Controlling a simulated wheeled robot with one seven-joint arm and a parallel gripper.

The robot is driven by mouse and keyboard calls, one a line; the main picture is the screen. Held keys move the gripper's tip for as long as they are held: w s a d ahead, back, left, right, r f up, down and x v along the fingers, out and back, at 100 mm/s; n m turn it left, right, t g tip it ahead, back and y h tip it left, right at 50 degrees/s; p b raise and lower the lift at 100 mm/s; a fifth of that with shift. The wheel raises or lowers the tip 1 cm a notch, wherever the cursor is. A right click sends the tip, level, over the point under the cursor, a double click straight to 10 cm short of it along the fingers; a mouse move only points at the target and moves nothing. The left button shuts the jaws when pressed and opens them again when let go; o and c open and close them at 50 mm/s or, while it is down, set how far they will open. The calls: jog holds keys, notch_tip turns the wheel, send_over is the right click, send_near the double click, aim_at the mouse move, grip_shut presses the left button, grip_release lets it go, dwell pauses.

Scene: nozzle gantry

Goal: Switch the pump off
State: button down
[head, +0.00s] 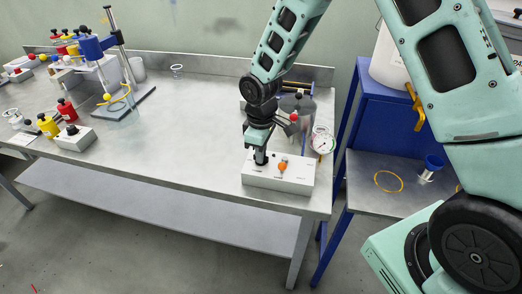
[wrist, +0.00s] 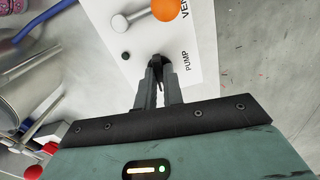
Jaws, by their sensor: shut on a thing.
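A white control box (head: 298,180) sits at the right front of the steel bench. In the wrist view its white top (wrist: 112,22) bears the word PUMP beside a dark switch (wrist: 157,60). My gripper (head: 260,157) points down at the left part of the box. In the wrist view my gripper (wrist: 159,82) is shut on the dark pump switch, its fingertips around it. The fingers hide most of the switch, so I cannot tell its position.
An orange-balled lever (head: 282,168), by lettering starting VEN, stands close right of my gripper. Bottles and a blue gantry (head: 92,48) are far left. The middle bench (head: 185,105) is clear.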

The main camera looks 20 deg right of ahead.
jog(key=shift+r+n, duration=0.1)
jog(key=shift+n, duration=0.4)
jog(key=c, duration=1.5)
grip_release()
notch_tip(320, 180, up, 17)
jog(key=shift+r+b, duration=0.15)
jog(key=shift+b, duration=0.5)
jog(key=s+a+m, duration=0.1)
jog(key=s+a, duration=0.1)
jog(key=s, duration=0.7)
jog(key=s+a+f+m, duration=0.1)
jog(key=s+a, duration=0.1)
jog(key=s, duration=0.7)
jog(key=s+a+m, duration=0.1)
jog(key=s+a, duration=0.2)
jog(key=s, duration=0.6)
jog(key=shift+s+f+y, duration=0.15)
jog(key=shift+f+y, duration=0.15)
jog(key=shift+f, duration=0.1)
